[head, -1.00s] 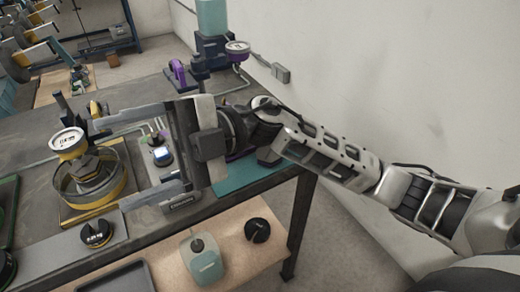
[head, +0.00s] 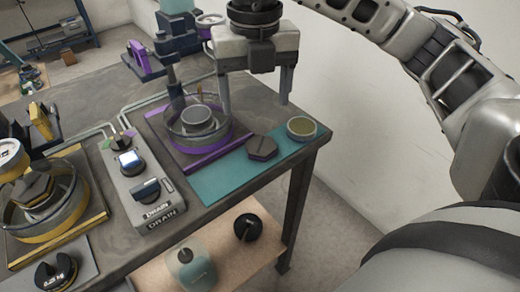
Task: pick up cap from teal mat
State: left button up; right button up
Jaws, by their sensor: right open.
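The teal mat (head: 222,186) lies along the table's front right edge in the head view. A dark grey hexagonal cap (head: 262,148) with a ridge across its top lies on the mat's back part. A small round dish (head: 302,128) with a yellowish-green inside stands on the mat to the right of the cap. My right gripper (head: 256,97) is open, fingers pointing down, and appears above and behind the cap, apart from it. Nothing shows between its fingers. My left gripper is not in view.
A round vessel (head: 198,122) on a purple-edged base (head: 192,162) stands left of the cap. A grey drain panel (head: 138,185) and a yellow-edged vessel (head: 45,200) are farther left. A shelf below holds a teal-grey container (head: 192,268) and a black knob-like weight (head: 248,227).

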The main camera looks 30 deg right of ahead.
send_over(260, 142)
jog(key=f, duration=0.4)
jog(key=shift+a+f, duration=0.1)
jog(key=shift+a, duration=0.25)
jog(key=f, duration=0.4)
jog(key=shift+s+d+f, duration=0.1)
jog(key=shift+d, duration=0.25)
jog(key=shift+f+p, duration=0.3)
jog(key=shift+f, duration=0.2)
jog(key=c, duration=1.3)
